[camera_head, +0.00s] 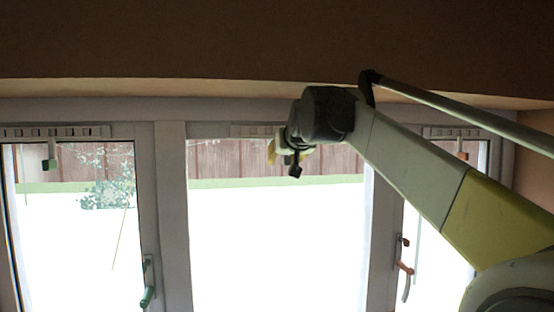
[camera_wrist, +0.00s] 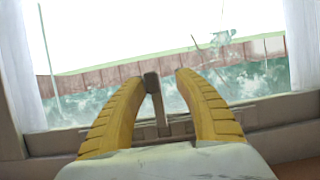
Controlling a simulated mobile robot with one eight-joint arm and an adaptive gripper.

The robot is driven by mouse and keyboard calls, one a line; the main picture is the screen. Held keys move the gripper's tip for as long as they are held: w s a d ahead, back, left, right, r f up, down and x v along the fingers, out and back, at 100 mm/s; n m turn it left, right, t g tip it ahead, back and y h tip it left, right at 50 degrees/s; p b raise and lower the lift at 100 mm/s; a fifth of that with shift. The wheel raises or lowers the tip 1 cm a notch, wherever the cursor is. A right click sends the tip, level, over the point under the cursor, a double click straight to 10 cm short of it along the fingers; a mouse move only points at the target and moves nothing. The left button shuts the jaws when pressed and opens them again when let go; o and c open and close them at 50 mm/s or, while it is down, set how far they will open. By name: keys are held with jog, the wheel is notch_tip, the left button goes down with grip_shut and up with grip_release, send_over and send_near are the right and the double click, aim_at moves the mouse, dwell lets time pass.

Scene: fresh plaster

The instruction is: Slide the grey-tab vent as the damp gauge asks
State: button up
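The grey tab (camera_wrist: 152,84) hangs on a stem from a slotted vent (camera_wrist: 185,126) in the wrist view. My gripper (camera_wrist: 160,77) is open, with its yellow fingers on either side of the tab. The tab is nearer the left finger, and I cannot tell whether they touch. In the head view my gripper (camera_head: 273,152) is at the middle window's top vent (camera_head: 252,131), and the arm hides part of that vent. I see no damp gauge in either view.
The left window's vent (camera_head: 72,132) has a dark green tab (camera_head: 49,165). The right window's vent (camera_head: 447,132) has an orange-brown tab (camera_head: 463,155). A green handle (camera_head: 147,290) and an orange-and-grey handle (camera_head: 405,268) stand lower on the frames. The plaster overhang (camera_head: 200,88) is close above.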

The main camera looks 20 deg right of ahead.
jog(key=shift+s+d+r, duration=0.15)
jog(key=shift+s, duration=0.25)
jog(key=v, duration=1.1)
jog(key=shift+a, duration=0.45)
jog(key=shift+r, duration=0.1)
jog(key=s+a+f+g+y+b, duration=0.1)
jog(key=s+a+f+b, duration=0.3)
jog(key=f, duration=2.5)
jog(key=s+a+f+n+g+b, duration=0.1)
jog(key=s+a+f+g+b, duration=0.2)
jog(key=s+f+b, duration=0.9)
jog(key=s+a+f+n+g+y+b, duration=0.1)
jog(key=s+a+f+b, duration=0.3)
jog(key=f+b, duration=2.3)
jog(key=s+f, duration=0.2)
jog(key=f, duration=0.8)
jog(key=s+f+g, duration=0.1)
jog(key=s+f, duration=0.2)
jog(key=f, duration=0.8)
jog(key=shift+a+f+y, duration=0.2)
jog(key=shift+a+y, duration=0.1)
jog(key=shift+a, duration=0.1)
